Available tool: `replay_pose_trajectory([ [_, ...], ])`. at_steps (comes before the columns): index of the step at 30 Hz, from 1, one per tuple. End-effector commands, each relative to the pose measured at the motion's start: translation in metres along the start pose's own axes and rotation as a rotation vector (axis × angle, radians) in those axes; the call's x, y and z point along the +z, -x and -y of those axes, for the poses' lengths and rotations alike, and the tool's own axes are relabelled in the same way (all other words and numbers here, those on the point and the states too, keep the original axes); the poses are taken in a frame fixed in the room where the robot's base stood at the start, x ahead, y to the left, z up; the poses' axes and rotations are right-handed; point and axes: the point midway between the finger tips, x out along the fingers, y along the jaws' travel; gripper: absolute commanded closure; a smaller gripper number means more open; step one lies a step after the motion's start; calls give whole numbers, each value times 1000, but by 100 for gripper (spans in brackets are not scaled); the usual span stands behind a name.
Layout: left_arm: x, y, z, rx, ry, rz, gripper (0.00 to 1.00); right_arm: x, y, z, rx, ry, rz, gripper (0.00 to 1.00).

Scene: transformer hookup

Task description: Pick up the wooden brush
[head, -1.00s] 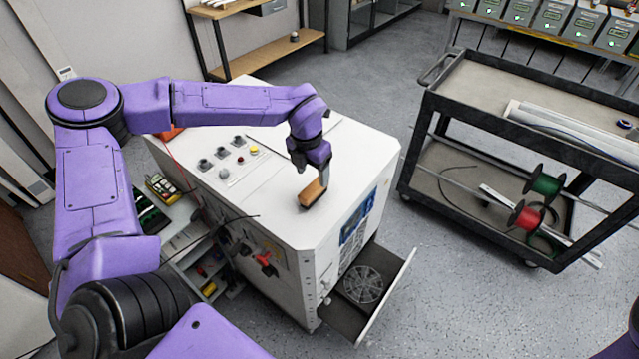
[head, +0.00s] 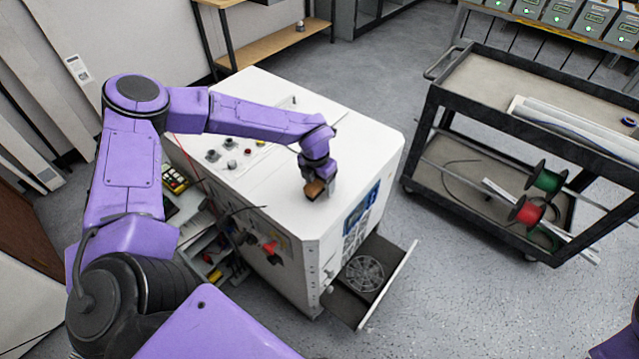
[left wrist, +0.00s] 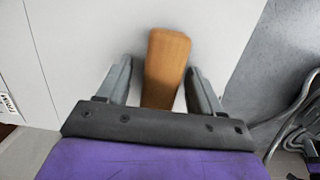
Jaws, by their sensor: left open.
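The wooden brush (head: 315,190) lies on the white top of the cabinet (head: 275,100), near its front right part. In the left wrist view the brush (left wrist: 165,62) shows its brown wooden back, between the two grey fingers. My left gripper (head: 319,188) is low over the brush and hides part of it in the head view. In the left wrist view my left gripper (left wrist: 160,85) is open, with its fingers on either side of the brush and small gaps beside it. The bristles are hidden. My right gripper is not in view.
The cabinet top around the brush is mostly clear, with knobs (head: 230,155) toward its left. An open flap with a fan grille (head: 362,275) sticks out at the front. A black cart (head: 480,85) with red and green spools stands to the right across free floor.

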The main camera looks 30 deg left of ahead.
Motion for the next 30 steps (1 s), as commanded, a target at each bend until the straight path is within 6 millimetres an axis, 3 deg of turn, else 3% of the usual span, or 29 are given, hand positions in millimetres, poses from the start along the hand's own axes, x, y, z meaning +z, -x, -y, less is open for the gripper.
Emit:
replay_pose_trajectory([
  [14,0,-4,0,0,0,0,34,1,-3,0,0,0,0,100],
  [15,0,-4,0,0,0,0,41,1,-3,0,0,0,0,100],
  [20,0,-4,0,0,0,0,91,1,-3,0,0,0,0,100],
  [22,0,-3,0,0,0,0,91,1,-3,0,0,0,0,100],
  [23,0,-3,0,0,0,0,96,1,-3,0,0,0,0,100],
  [30,1,4,0,0,0,1,97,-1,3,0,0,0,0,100],
])
